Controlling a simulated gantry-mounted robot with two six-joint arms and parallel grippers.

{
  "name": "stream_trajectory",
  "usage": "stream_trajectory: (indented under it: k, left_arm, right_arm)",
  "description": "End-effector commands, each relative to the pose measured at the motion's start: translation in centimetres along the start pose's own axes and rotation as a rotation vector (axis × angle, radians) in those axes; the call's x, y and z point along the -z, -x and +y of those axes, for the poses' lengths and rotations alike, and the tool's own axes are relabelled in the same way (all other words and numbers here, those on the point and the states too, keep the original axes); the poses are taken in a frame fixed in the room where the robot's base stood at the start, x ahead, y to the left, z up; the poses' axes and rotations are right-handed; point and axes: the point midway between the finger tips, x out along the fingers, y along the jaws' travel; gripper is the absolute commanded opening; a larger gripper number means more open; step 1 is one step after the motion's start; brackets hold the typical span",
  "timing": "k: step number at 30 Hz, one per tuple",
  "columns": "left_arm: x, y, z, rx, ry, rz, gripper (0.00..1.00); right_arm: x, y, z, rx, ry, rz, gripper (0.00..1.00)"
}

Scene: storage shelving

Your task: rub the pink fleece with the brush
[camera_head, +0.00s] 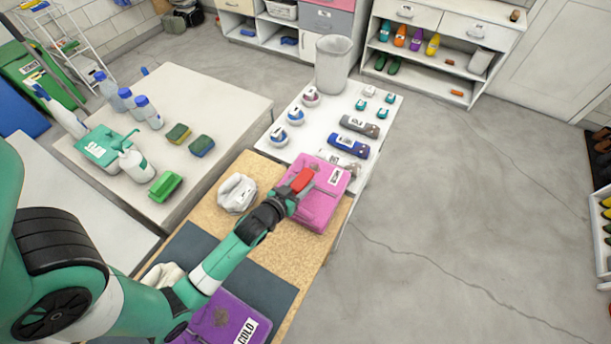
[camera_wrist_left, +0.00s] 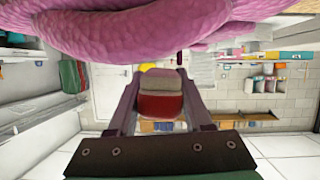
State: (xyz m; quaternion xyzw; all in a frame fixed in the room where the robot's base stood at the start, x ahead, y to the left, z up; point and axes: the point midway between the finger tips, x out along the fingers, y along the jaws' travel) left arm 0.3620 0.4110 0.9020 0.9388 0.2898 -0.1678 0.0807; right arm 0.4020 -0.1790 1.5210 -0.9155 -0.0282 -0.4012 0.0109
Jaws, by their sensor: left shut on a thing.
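The pink fleece (camera_head: 319,209) lies folded on the tan board, with a pale label on it. It also fills the top of the left wrist view (camera_wrist_left: 130,35). My left gripper (camera_head: 288,192) is over the fleece's left part and is shut on the brush (camera_head: 302,179). The brush has a red body and, in the left wrist view, a beige part (camera_wrist_left: 160,84) towards the fleece. The brush is at or just over the fleece; I cannot tell if they touch. My right gripper is in neither view.
A white-grey folded cloth (camera_head: 236,194) lies left of the fleece. A purple folded garment (camera_head: 220,318) lies on the dark mat (camera_head: 262,287) nearer me. Rolled items (camera_head: 348,146) and a bin (camera_head: 333,65) stand beyond. Open floor is at right.

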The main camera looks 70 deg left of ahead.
Motion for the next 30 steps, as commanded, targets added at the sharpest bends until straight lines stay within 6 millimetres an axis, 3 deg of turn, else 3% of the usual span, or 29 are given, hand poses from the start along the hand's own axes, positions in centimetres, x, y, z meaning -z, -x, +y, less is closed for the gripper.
stream_trajectory:
  k: [14, 24, 30]
  left_arm:
    - [0.1, 0.6, -0.2, 0.0, 0.0, 0.001, 0.0]
    - [1.3, -2.1, -0.4, 0.0, 0.0, 0.002, 0.0]
    - [1.4, -2.4, -0.4, 0.0, 0.0, 0.0, 0.0]
  right_arm:
    - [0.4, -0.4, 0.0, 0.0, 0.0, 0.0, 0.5]
    - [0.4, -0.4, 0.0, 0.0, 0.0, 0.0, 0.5]
    - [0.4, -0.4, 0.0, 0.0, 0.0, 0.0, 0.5]
